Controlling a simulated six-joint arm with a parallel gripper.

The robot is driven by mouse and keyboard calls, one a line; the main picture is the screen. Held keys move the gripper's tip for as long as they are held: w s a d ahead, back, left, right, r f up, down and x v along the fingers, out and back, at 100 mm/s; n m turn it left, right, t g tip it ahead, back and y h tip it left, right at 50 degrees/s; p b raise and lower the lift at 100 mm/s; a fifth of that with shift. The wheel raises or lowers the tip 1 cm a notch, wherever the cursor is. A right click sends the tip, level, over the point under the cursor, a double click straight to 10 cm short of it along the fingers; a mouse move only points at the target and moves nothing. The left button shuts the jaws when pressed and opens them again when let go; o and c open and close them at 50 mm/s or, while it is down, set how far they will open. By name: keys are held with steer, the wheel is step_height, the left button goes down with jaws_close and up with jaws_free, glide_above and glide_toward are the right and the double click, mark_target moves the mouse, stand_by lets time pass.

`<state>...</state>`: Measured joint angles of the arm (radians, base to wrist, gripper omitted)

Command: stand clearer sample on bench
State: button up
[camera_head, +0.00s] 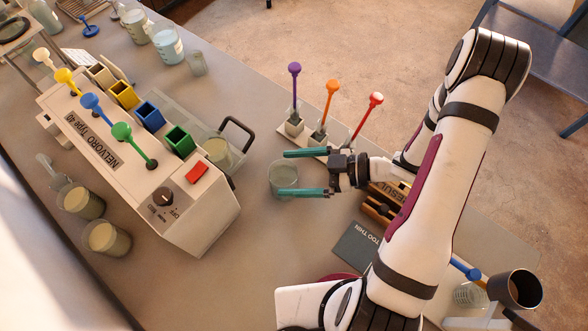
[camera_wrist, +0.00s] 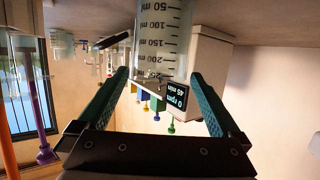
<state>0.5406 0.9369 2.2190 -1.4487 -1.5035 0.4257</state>
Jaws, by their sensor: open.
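A clear glass beaker (camera_head: 285,176) stands on the bench between the fingers of my open gripper (camera_head: 281,174). In the wrist view, which is upside down, the graduated beaker (camera_wrist: 162,38) shows between the two green fingers (camera_wrist: 160,74), with gaps at both sides; its base is cut off. Two more cloudy beakers (camera_head: 82,202) (camera_head: 107,238) stand left of the machine. I cannot tell which sample is clearer.
A rack (camera_head: 310,137) with purple, orange and red stirrers stands behind my gripper. More beakers (camera_head: 166,45) stand at the far left. The bench front middle is clear.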

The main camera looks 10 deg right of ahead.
steer(key=v, duration=1.2)
